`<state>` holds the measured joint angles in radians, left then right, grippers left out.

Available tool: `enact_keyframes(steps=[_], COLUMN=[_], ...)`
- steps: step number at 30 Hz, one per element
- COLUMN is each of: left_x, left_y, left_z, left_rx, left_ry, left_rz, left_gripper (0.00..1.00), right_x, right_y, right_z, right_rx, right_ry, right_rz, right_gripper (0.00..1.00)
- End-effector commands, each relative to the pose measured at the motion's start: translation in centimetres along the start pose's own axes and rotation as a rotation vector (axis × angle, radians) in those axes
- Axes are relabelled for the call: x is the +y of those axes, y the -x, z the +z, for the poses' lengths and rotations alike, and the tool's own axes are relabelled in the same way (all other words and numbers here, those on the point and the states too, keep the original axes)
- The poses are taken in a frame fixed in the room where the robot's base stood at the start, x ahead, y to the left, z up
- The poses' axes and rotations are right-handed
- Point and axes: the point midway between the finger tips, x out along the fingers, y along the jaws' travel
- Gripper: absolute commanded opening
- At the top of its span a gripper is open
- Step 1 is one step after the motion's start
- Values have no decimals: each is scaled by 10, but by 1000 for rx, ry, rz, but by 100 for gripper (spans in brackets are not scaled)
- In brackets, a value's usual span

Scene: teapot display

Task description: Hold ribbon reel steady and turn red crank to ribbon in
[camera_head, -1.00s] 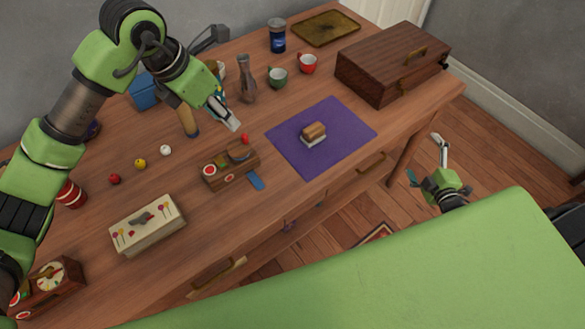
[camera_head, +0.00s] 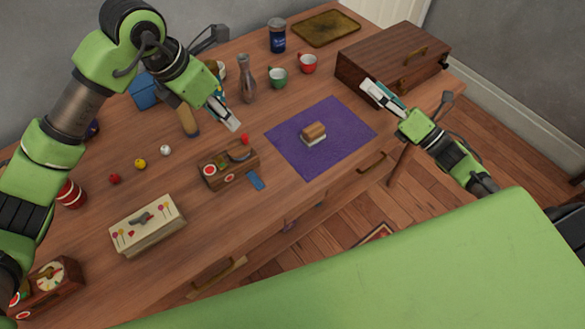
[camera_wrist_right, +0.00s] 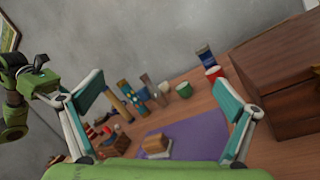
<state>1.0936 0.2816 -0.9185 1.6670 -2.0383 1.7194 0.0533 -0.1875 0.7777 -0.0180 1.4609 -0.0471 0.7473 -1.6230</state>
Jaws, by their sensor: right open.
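The ribbon reel (camera_head: 215,180) is a small brown wooden box near the middle of the table in the head view. Its red crank knob (camera_head: 245,139) stands at its back right, and a blue ribbon (camera_head: 256,181) hangs out at the front right. My left gripper (camera_head: 233,123) is just above and behind the knob, apart from the reel; its finger gap is not clear. My right gripper (camera_head: 376,94) is open and empty, raised over the table's right part. Its spread fingers also show in the right wrist view (camera_wrist_right: 160,98).
A purple mat (camera_head: 345,148) with a small wooden-topped block (camera_head: 314,131) lies right of the reel. A large wooden chest (camera_head: 385,68) stands beyond my right gripper. A cream box (camera_head: 148,226) is at the front left. Cups and a vase (camera_head: 247,82) stand behind.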

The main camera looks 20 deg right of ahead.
Motion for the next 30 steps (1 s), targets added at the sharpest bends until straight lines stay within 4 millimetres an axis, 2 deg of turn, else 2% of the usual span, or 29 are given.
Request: enact_keyframes(steps=[1, 6, 12, 15, 18, 23, 30], left_x=[0, 0, 0, 0, 0, 0, 0], left_y=[0, 0, 0, 0, 0, 0, 0], left_z=[0, 0, 0, 0, 0, 0, 0], left_rx=[0, 0, 0, 0, 0, 0, 0], left_ry=[0, 0, 0, 0, 0, 0, 0], left_rz=[0, 0, 0, 0, 0, 0, 0], left_gripper=[28, 28, 28, 28, 28, 28, 28], right_x=[14, 63, 111, 122, 127, 132, 141], right_y=[-7, -15, -5, 0, 3, -3, -37], right_z=[-28, -116, -197, -225, -242, -253, -270], right_rx=[60, 231, 354, 375, 385, 387, 386], right_ry=[56, 261, 463, 541, 591, 619, 617], right_rz=[29, 146, 296, 344, 374, 391, 390], right_gripper=[100, 100, 100, 100, 100, 100, 100])
